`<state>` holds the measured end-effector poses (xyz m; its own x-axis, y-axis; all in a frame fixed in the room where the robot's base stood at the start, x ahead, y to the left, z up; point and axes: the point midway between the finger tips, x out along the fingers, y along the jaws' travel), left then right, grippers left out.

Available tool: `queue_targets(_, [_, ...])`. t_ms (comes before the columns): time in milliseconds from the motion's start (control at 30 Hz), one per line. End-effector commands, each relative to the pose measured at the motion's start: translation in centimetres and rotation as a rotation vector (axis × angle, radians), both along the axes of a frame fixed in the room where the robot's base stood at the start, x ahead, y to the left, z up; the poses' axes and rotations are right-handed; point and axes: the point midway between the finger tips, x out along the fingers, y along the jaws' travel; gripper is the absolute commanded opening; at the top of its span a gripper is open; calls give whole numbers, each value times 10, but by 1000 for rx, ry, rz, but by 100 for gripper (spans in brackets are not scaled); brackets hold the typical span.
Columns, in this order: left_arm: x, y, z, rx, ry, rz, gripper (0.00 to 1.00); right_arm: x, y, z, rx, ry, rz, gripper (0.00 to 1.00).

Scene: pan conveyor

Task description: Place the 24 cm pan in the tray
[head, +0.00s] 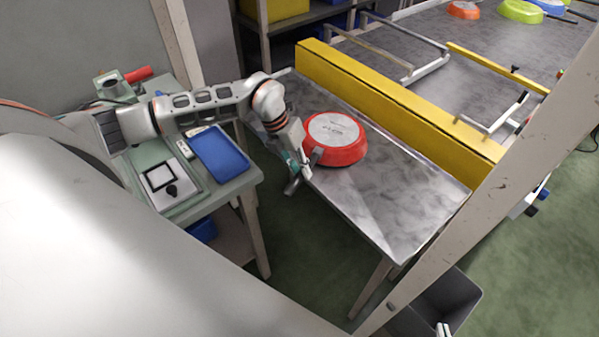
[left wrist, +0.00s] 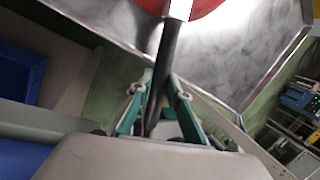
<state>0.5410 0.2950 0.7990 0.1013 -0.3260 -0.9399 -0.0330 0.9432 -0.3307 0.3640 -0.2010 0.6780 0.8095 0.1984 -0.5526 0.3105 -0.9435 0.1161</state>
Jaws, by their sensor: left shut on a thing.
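The red pan (head: 352,151) is bottom up over the bare metal table, its grey base with small lettering facing up. I cannot read its size or tell whether it touches the table. My left gripper (head: 299,172) is at the pan's left side, shut on its handle. In the left wrist view, the black handle (left wrist: 167,62) runs between the fingers of the left gripper (left wrist: 156,92) up to the red pan (left wrist: 200,8). A blue tray (head: 219,153) lies on the side table at left, apparently empty.
A yellow barrier (head: 395,99) separates the metal table (head: 405,203) from the conveyor behind, where several coloured pans lie. A white framed plate (head: 164,180) lies beside the tray. A gap separates the two tables. A dark bin (head: 463,290) stands at lower right, behind a slanted post (head: 485,205).

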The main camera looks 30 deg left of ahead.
Motion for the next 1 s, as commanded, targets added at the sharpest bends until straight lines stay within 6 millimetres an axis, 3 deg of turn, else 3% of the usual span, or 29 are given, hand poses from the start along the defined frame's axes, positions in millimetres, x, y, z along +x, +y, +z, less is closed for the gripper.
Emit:
queue_targets(100, [-2,0,-10,1,9,3,0,0,0,-1,-1,2,0,0])
queue_targets(267, [-3,1,-11,1,12,4,0,-1,0,-3,-1,5,0,0])
queue_targets(300, [-6,1,-13,2,20,6,25,-1,0,-3,-1,6,0,0])
queue_targets(333, [-6,1,-13,2,20,6,33,-2,0,-3,-1,6,0,0])
queue_targets(767, [-3,2,-7,2,11,4,34,-2,-1,-4,-1,6,0,0])
queue_targets(1000, [-6,15,29,3,7,4,34,-1,0,-4,-1,3,0,0])
